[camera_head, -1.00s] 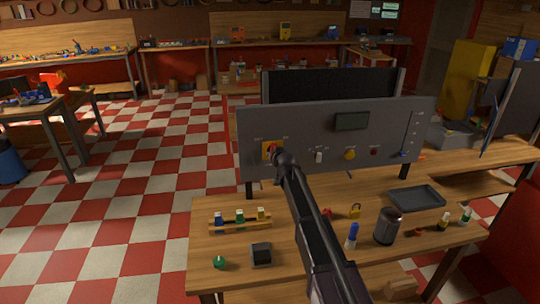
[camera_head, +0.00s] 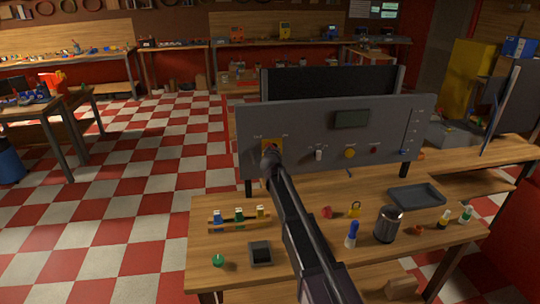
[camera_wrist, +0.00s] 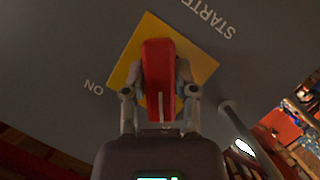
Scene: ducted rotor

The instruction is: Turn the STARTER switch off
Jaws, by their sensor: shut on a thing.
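The STARTER switch has a red handle (camera_wrist: 158,62) on a yellow square plate (camera_wrist: 128,72), set in the grey panel (camera_head: 213,0) (camera_wrist: 60,50). In the wrist view the plate looks turned, with "STARTE" at upper right and "ON" at lower left. My gripper (camera_wrist: 160,82) is shut on the red handle, one finger on each side. In the head view my gripper (camera_head: 271,158) is at the left part of the panel and covers most of the yellow plate (camera_head: 277,143); the handle is hidden there.
The panel also carries a white switch (camera_head: 318,155), a yellow knob (camera_head: 349,153), a red button (camera_head: 374,149) and a dark display (camera_head: 351,119). On the bench below are a vial rack (camera_head: 240,222), a dark canister (camera_head: 388,225) and a tray (camera_head: 416,196).

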